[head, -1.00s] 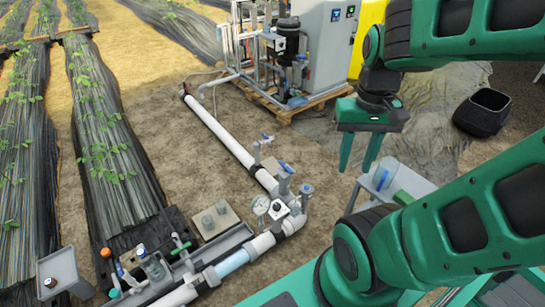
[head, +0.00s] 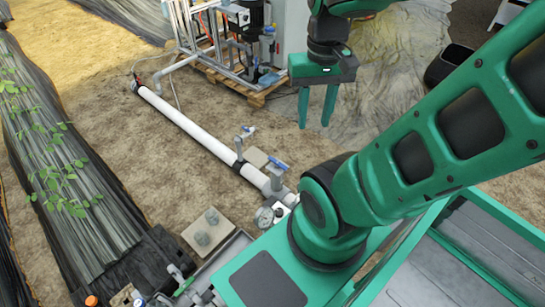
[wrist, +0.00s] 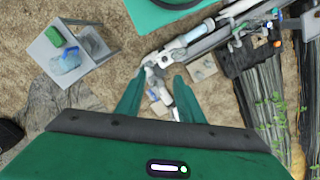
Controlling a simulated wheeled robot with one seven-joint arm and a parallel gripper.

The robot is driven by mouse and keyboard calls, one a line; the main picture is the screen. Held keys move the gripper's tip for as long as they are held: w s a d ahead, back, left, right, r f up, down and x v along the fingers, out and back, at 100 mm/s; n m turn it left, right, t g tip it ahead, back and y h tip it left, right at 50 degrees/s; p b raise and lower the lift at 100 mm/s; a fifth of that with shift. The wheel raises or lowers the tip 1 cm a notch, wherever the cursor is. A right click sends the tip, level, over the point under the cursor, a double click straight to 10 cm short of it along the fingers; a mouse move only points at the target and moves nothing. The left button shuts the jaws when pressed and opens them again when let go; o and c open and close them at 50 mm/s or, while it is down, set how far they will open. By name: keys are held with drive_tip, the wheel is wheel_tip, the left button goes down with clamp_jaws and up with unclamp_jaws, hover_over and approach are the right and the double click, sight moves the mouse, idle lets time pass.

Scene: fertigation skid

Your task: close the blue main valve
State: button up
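Two valves with blue handles stand on the white pipe in the head view: one farther along the pipe (head: 246,133) and one nearer (head: 277,164), close to my arm. I cannot tell which is the main valve. My gripper (head: 317,122) hangs fingers down, right of these valves and apart from them. Its two fingers are spread with nothing between them. In the wrist view my gripper (wrist: 158,78) is open above the pipework. The valve handles are too small to tell apart there. My arm hides the pipe's near right part in the head view.
The white pipe (head: 190,125) runs over bare soil towards the skid on a wooden pallet (head: 230,82). A pressure gauge (head: 264,217) sits near my base. A small grey table (wrist: 63,80) holds a blue jug (wrist: 67,62) and a green item. A black crate (head: 447,66) stands right.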

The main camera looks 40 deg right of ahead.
drive_tip(key=shift+w, duration=0.15)
drive_tip(key=n, duration=0.8)
hover_over(278, 162)
wheel_tip(278, 162, down, 49)
wheel_tip(278, 162, down, 12)
drive_tip(key=shift+w+a+r, duration=0.1)
drive_tip(key=shift+r, duration=0.1)
